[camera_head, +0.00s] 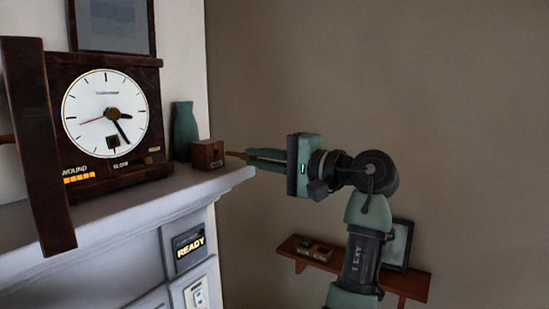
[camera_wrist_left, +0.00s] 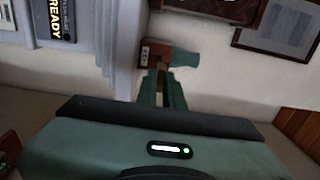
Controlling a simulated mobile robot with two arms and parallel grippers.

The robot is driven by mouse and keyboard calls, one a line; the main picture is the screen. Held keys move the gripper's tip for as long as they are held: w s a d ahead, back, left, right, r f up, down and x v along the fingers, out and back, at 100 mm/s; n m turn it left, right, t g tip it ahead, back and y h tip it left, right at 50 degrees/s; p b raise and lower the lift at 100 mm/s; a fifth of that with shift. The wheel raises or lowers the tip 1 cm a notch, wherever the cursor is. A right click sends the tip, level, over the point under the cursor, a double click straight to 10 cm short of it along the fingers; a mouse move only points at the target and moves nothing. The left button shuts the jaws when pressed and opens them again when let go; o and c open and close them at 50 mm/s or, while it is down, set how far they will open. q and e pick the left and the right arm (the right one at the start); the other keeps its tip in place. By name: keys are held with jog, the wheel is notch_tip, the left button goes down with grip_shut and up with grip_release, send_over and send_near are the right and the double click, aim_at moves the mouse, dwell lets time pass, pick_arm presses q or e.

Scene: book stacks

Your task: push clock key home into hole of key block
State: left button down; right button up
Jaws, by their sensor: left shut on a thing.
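The key block (camera_head: 207,155) is a small reddish-brown block with a dark hole in its front, standing near the right end of the mantel. It also shows in the left wrist view (camera_wrist_left: 152,52). My left gripper (camera_head: 252,156) is to the right of the block, its green fingers shut on the brass clock key (camera_head: 236,155). The key points at the block's right side, its tip at or very near it; I cannot tell whether it is in a hole. In the left wrist view the key (camera_wrist_left: 160,82) shows between the fingers. My right gripper is out of view.
The mantel clock (camera_head: 105,125) with its open dark wooden door (camera_head: 37,150) stands at left. A green vase (camera_head: 186,130) is right behind the block. The mantel shelf (camera_head: 120,212) ends just below the gripper. A lit READY panel (camera_head: 189,248) and a low wall shelf (camera_head: 355,275) are below.

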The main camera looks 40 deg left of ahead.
aim_at(226, 153)
pick_arm(q)
jog(key=shift+s+a, duration=0.1)
jog(key=shift+a, duration=0.8)
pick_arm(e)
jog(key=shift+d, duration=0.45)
pick_arm(q)
jog(key=shift+d, duration=0.1)
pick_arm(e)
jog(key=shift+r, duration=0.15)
pick_arm(q)
jog(key=shift+p, duration=0.45)
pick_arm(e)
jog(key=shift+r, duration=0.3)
pick_arm(q)
jog(key=shift+s+a+p, duration=0.15)
jog(key=shift+s+a, duration=0.05)
jog(key=shift+a, duration=1.2)
jog(key=shift+s+a+p, duration=0.15)
jog(key=shift+a, duration=1.25)
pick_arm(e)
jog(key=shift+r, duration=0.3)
pick_arm(q)
jog(key=c, duration=1.5)
grip_release()
jog(key=shift+o, duration=0.2)
jog(key=shift+d, duration=0.1)
